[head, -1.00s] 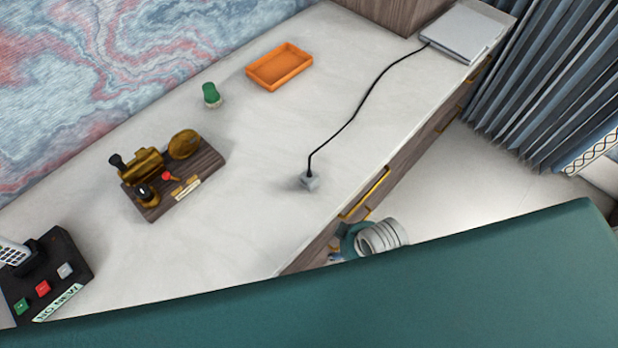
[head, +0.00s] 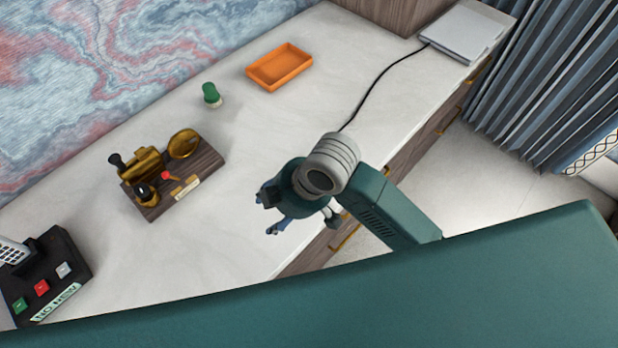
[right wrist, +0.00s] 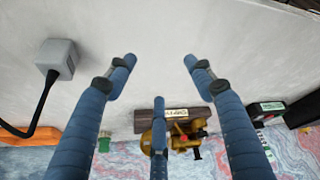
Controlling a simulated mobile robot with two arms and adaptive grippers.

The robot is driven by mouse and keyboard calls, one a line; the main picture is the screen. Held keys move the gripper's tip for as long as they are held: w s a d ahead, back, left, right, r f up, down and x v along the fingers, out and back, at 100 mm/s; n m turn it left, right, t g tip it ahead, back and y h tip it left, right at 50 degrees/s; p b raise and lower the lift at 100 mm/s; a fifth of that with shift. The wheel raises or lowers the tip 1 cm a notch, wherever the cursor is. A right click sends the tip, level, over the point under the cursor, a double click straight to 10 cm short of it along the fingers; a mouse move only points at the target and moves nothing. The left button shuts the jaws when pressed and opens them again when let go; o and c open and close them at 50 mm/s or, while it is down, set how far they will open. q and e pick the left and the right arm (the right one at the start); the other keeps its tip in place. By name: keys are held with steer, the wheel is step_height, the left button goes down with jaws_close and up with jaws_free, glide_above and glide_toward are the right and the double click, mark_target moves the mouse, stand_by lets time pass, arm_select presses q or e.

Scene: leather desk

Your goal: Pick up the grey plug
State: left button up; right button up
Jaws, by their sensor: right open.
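The grey plug (right wrist: 58,59) lies on the pale desk at the upper left of the right wrist view, with its black cable (right wrist: 40,108) running down and to the left. In the head view the plug is hidden behind my right arm, and only the far part of the cable (head: 372,95) shows. My right gripper (head: 272,215) is over the desk near its front edge. Its blue fingers (right wrist: 160,68) are spread wide and empty, with the plug outside them, to the left in the wrist view. My left gripper is not in view.
The cable leads to a grey box (head: 462,32) at the far right. An orange tray (head: 279,67), a green-topped object (head: 211,95) and a brass device on a wooden base (head: 205,170) stand on the desk. A black button box (head: 55,265) is at the left.

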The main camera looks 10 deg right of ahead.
steer(key=w+d+r+n+h, duration=0.1)
steer(key=w+d+n+h, duration=0.1)
steer(key=w+n, duration=0.1)
steer(key=w+d+r+n+g+h, duration=0.1)
steer(key=w+d+r+n+h, duration=0.1)
steer(key=w+d+n, duration=0.1)
steer(key=w+d+r+n+h, duration=0.2)
steer(key=w+d+n, duration=0.1)
steer(key=n, duration=0.1)
steer(key=shift+d+r, duration=0.25)
steer(key=f, duration=0.5)
steer(key=shift+w+d+p, duration=0.15)
steer(key=shift+d+p, duration=0.15)
steer(key=shift+d, duration=0.05)
steer(key=shift+f, duration=0.4)
steer(key=f, duration=0.1)
steer(key=f+p, duration=0.1)
steer(key=f, duration=0.2)
steer(key=shift+w+d+f, duration=0.1)
steer(key=shift+d+f, duration=0.1)
steer(key=shift+d, duration=0.1)
steer(key=shift+c, duration=0.3)
steer(key=c, duration=1.2)
